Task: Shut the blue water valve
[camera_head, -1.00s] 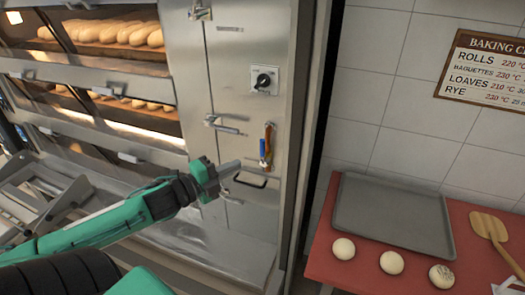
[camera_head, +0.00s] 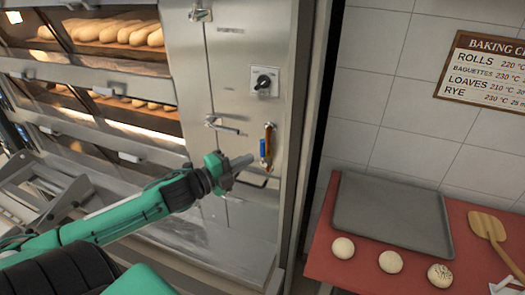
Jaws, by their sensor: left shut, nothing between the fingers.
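The blue water valve (camera_head: 264,149) is a small blue lever on a copper-coloured upright pipe, on the steel panel at the right side of the oven. The blue lever hangs along the pipe, roughly in line with it. My left gripper (camera_head: 248,160) is shut and empty. Its tip is just left of and slightly below the blue lever in the head view; I cannot tell whether it touches it. My gripper hides part of the black-edged handle below the valve.
A black rotary knob (camera_head: 264,81) sits above the valve. A metal latch handle (camera_head: 222,126) sticks out to its left. Deck ovens with loaves fill the left. A red table (camera_head: 320,258) with a grey tray (camera_head: 392,215) and dough balls stands right.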

